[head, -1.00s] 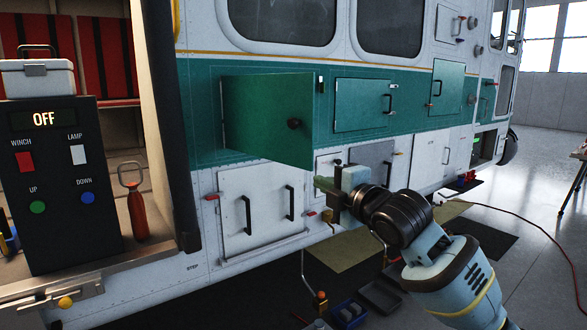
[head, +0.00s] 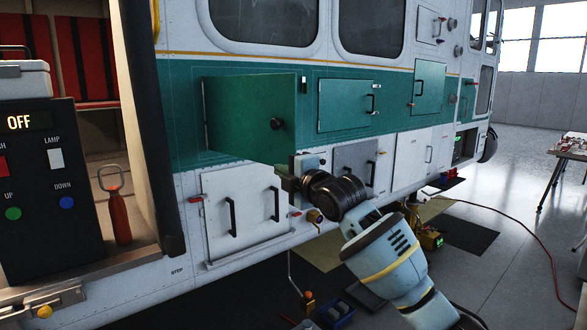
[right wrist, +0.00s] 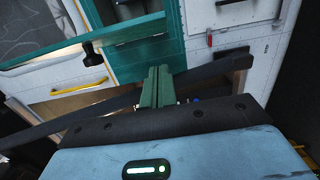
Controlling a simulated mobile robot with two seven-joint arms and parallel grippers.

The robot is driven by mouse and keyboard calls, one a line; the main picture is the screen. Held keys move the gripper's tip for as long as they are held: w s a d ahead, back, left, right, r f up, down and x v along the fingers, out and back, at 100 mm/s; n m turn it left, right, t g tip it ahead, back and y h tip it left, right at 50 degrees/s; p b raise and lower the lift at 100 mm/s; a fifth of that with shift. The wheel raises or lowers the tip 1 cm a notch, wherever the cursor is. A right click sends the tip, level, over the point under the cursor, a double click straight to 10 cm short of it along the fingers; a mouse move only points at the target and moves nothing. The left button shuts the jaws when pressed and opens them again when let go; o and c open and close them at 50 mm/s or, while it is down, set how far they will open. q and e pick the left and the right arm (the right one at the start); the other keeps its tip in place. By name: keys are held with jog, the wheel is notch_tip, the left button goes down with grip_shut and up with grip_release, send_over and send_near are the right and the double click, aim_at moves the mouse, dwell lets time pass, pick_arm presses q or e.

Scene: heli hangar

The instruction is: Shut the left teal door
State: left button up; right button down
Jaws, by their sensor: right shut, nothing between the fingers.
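The left teal door (head: 240,115) stands open on the side of the white and teal vehicle, swung outward from its left edge. Its round black knob (head: 277,125) faces me. My right gripper (head: 284,172) is shut and empty, just below the door's lower right corner. In the head view its fingertips are hard to make out; I cannot tell whether they touch the door. In the right wrist view the shut green fingers (right wrist: 157,86) point toward the vehicle, with the door (right wrist: 130,35) and its knob (right wrist: 92,51) to their upper left. My left gripper is not in view.
Another teal door (head: 346,106) to the right is closed. White lower doors (head: 245,210) with black handles sit below. A black control panel (head: 40,190) stands at the left. A blue bin (head: 335,314) lies on the floor, and a red cable (head: 520,228) crosses it at right.

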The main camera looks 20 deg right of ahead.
jog(key=shift+w+d, duration=0.6)
jog(key=shift+d, duration=0.25)
jog(key=shift+w+d, duration=0.55)
jog(key=shift+d, duration=0.3)
